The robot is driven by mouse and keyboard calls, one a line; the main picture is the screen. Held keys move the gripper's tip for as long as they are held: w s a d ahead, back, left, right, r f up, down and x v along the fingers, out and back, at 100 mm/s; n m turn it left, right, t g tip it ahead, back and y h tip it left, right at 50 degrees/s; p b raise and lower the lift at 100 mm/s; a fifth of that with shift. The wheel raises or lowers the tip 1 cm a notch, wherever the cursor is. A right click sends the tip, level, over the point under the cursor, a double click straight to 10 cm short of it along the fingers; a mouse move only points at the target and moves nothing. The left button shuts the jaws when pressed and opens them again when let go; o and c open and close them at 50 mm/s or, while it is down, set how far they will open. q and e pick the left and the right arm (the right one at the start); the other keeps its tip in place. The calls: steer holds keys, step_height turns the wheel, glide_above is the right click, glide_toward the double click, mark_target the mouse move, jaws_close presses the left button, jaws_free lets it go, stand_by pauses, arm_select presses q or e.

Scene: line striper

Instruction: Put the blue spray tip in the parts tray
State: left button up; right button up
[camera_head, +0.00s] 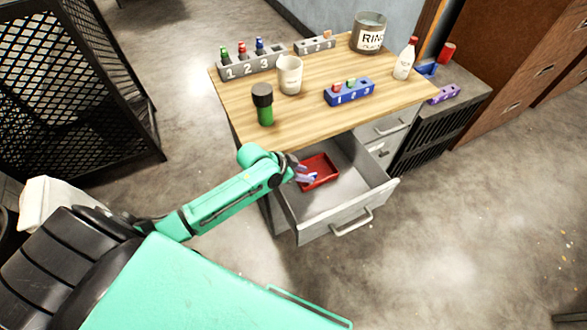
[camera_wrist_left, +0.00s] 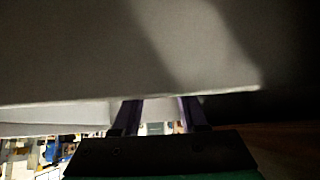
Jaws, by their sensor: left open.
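The red tray (camera_head: 322,172) lies in the open drawer (camera_head: 330,205) under the wooden worktop. My left gripper (camera_head: 306,177) is open at the tray's left side, low over or inside it; its exact height is unclear. In the left wrist view its two fingers (camera_wrist_left: 162,110) are apart before a plain grey surface, with no part seen between them. No blue tip is visible in the tray, whose left part is covered. My right gripper is out of view.
A blue rack (camera_head: 349,93) with red and green tips, a cream cup (camera_head: 290,75), a green bottle with a black cap (camera_head: 263,104), a white bottle (camera_head: 405,60) and a grey can (camera_head: 368,33) stand on the worktop. The drawer front (camera_head: 350,222) projects over clear floor.

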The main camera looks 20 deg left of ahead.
arm_select(q)
steer(key=v, duration=1)
steer(key=shift+r+p, duration=0.2)
steer(key=shift+p, duration=0.1)
steer(key=shift+a, duration=0.1)
